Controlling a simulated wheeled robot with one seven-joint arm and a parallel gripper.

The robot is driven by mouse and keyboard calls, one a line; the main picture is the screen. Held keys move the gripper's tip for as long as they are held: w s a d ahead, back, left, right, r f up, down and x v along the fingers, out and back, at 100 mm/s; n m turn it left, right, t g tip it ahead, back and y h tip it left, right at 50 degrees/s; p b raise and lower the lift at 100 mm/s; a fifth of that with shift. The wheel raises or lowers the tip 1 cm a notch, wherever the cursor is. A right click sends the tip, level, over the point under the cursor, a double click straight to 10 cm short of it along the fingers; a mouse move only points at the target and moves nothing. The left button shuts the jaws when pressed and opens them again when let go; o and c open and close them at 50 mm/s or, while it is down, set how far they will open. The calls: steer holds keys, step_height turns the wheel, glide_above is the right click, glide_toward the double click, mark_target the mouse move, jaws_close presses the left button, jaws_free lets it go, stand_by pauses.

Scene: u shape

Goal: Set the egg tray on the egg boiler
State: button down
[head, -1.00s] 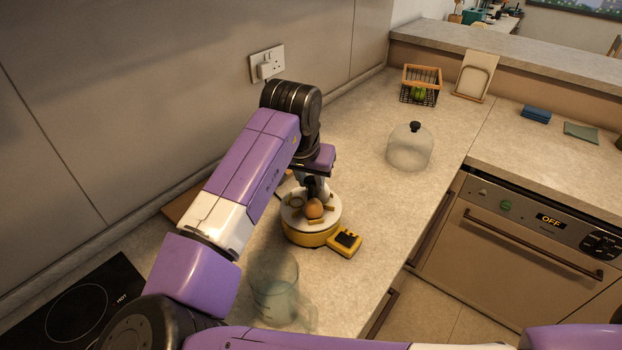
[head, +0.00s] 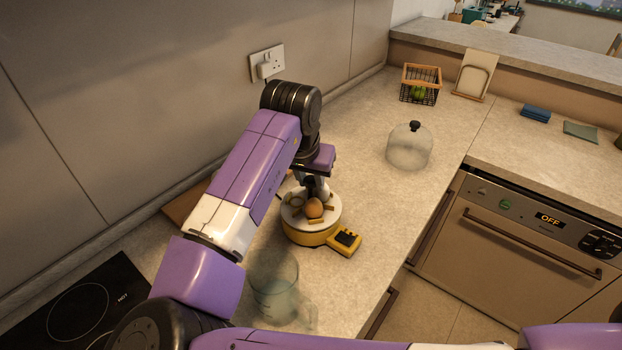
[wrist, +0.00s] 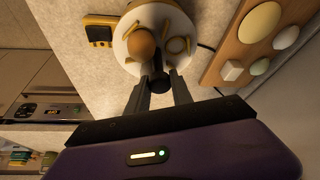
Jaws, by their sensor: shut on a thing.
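The egg tray (head: 291,216) is a white disc with tan tabs and a dark upright handle. It carries one brown egg (head: 314,208), and an empty ring shows beside the egg. The tray is over the yellow round egg boiler (head: 308,238), lined up with its top; I cannot tell whether it rests fully on it. The boiler's yellow control box (head: 345,241) juts out to the front right. In the wrist view the tray hides most of the boiler.
A clear jug (head: 274,285) stands in front of the boiler. A glass dome (head: 409,148) and a wire basket (head: 420,84) stand farther back. A wooden board (wrist: 251,45) with several eggs lies beside the boiler. A hob (head: 80,305) is at the front left.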

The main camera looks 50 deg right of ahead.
steer(key=shift+f, duration=0.55)
stand_by(0.8)
steer(key=c, duration=1.4)
jaws_free()
steer(key=p+v, duration=0.7)
steer(key=v, duration=0.4)
steer(key=shift+p, duration=0.4)
steer(key=shift+a, duration=0.1)
